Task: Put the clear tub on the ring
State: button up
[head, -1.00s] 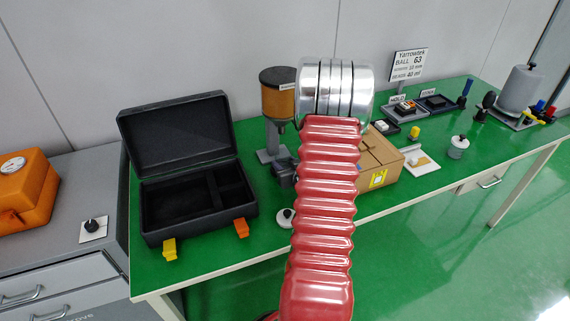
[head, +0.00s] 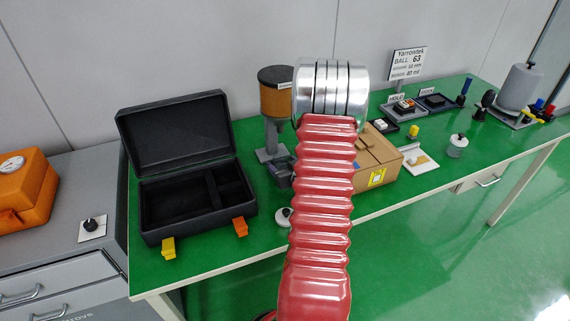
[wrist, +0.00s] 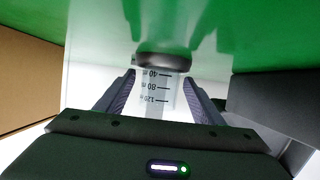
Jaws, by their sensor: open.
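The clear tub (wrist: 158,98) shows in the wrist view, upside down in the picture, with printed volume marks. My gripper (wrist: 160,77) is open, with one finger on each side of the tub; I cannot tell whether either finger touches it. A dark rounded piece (wrist: 163,60) is at the tub's lower end; I cannot tell whether it is the tub's base or a separate ring. In the head view my arm hides the gripper and the tub. I cannot make out the ring for certain in either view.
A cardboard box (head: 376,165) stands right of my arm, a dispenser with an orange hopper (head: 276,100) left of it. An open black case (head: 195,206) is at the left. A lidded jar (head: 457,148) stands farther right. Green bench between case and dispenser is clear.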

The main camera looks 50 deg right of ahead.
jog(key=shift+r, duration=0.1)
jog(key=v, duration=1.2)
dwell(0.4)
